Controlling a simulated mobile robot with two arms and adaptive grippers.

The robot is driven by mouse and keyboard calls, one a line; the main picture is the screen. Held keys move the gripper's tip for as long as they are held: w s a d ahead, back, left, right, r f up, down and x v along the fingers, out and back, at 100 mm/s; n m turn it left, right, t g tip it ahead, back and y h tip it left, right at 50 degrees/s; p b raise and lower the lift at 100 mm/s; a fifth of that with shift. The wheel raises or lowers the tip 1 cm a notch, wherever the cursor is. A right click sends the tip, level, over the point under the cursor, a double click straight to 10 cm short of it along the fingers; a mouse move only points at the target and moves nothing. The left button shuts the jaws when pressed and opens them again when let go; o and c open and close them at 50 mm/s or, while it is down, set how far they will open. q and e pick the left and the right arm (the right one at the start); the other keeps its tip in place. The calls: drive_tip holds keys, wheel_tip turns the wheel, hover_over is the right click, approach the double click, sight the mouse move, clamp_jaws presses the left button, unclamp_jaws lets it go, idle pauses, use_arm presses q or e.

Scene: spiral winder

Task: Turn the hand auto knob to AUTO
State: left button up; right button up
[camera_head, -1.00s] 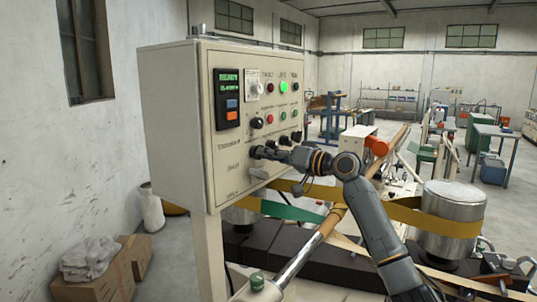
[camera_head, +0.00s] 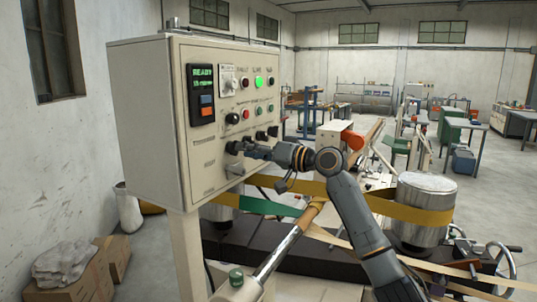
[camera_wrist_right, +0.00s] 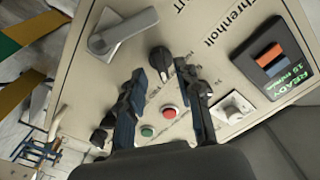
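The cream control panel (camera_head: 152,110) fills the left middle of the head view, its face turned to the right. A black rotary knob (camera_wrist_right: 158,60) with a pale pointer mark shows in the right wrist view, ahead of and between the fingers; its label is not readable. My right gripper (camera_head: 252,150) is close to the lower part of the panel face. Whether a finger touches the panel cannot be told. My left gripper is not in view.
A grey lever handle (camera_wrist_right: 122,32) sits beside the knob. A red button (camera_wrist_right: 168,112), a green button (camera_wrist_right: 147,132) and a lit display (camera_head: 202,95) are on the panel. Right of it are a metal drum (camera_head: 424,222) and yellow and green bands. Cardboard boxes (camera_head: 75,278) lie lower left.

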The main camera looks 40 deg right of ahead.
drive_tip(key=v, duration=1)
drive_tip(key=shift+s, duration=0.15)
drive_tip(key=shift+d, duration=0.1)
